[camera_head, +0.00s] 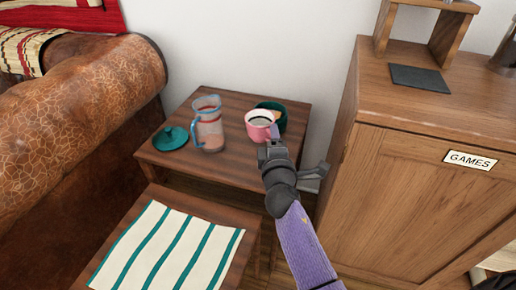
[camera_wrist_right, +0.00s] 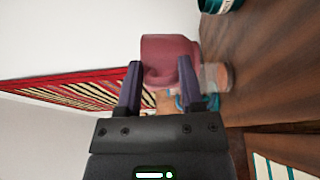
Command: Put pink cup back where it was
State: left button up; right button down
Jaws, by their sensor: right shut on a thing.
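The pink cup (camera_head: 257,130) is over the right part of the small dark wooden table (camera_head: 235,169), upright, in front of a dark green cup (camera_head: 280,110). My right gripper (camera_head: 272,147) reaches it from the front right and is shut on it. In the right wrist view the pink cup (camera_wrist_right: 168,52) sits between the tips of my two fingers (camera_wrist_right: 160,85). I cannot tell whether its base touches the table. My left gripper is in neither view.
A lower table with a striped cloth (camera_head: 165,250) is in front. A wooden cabinet (camera_head: 420,190) stands right, a leather sofa (camera_head: 80,110) left.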

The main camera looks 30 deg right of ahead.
pick_arm(q)
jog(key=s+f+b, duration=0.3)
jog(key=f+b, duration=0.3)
jog(key=b, duration=0.1)
pick_arm(e)
notch_tip(320, 180, down, 8)
jog(key=shift+a+f, duration=0.1)
jog(key=shift+f, duration=0.15)
jog(key=shift+f+b, duration=0.7)
jog(key=shift+f, duration=0.1)
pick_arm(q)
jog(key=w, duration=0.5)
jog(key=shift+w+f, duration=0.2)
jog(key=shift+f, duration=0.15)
pick_arm(e)
jog(key=shift+r, duration=0.15)
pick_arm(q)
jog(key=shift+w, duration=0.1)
pick_arm(e)
jog(key=shift+f, duration=0.2)
jog(key=shift+c, duration=1.2)
grip_release()
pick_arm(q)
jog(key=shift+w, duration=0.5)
pick_arm(e)
jog(key=shift+r, duration=0.1)
